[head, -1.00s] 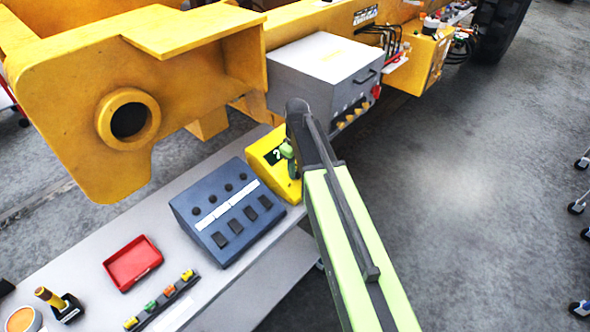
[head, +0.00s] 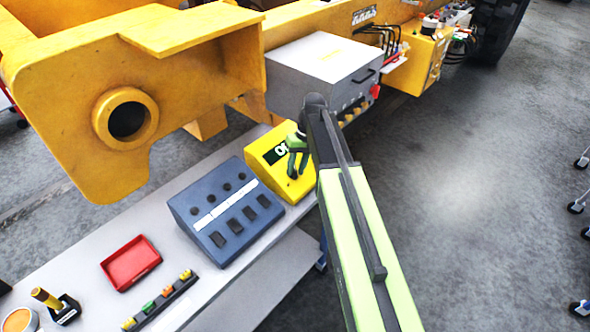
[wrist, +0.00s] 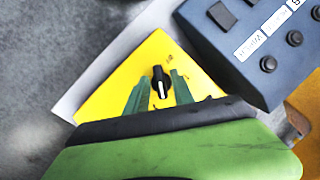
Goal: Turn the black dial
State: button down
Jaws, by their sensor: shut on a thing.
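The black dial (wrist: 159,77) with a white pointer mark sits on the sloped face of a yellow box (wrist: 115,90). In the wrist view the two green fingers of my gripper (wrist: 162,84) stand on either side of the dial, closed on it. The pointer mark faces down the picture.
A blue-grey control box (head: 226,210) with knobs and switches stands close beside the yellow box on the grey bench (head: 75,245). A red tray (head: 131,263) lies further left. A grey cabinet (head: 322,70) and yellow machine frame (head: 60,100) are behind.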

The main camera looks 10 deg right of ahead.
jog(key=m+y+b, duration=0.1)
jog(key=m, duration=0.1)
jog(key=m+y, duration=0.1)
jog(key=m, duration=0.1)
jog(key=shift+s+d+f+m+y+b, duration=0.1)
jog(key=shift+d+f+m+y+b, duration=0.1)
jog(key=shift+m+y+b, duration=0.15)
jog(key=shift+r+m, duration=0.1)
jog(key=shift+m, duration=0.15)
jog(key=c, duration=1.4)
grip_release()
jog(key=shift+c, duration=0.2)
jog(key=p+v, duration=1.5)
jog(key=v, duration=0.2)
jog(key=shift+s+r, duration=0.2)
jog(key=shift+s, duration=0.05)
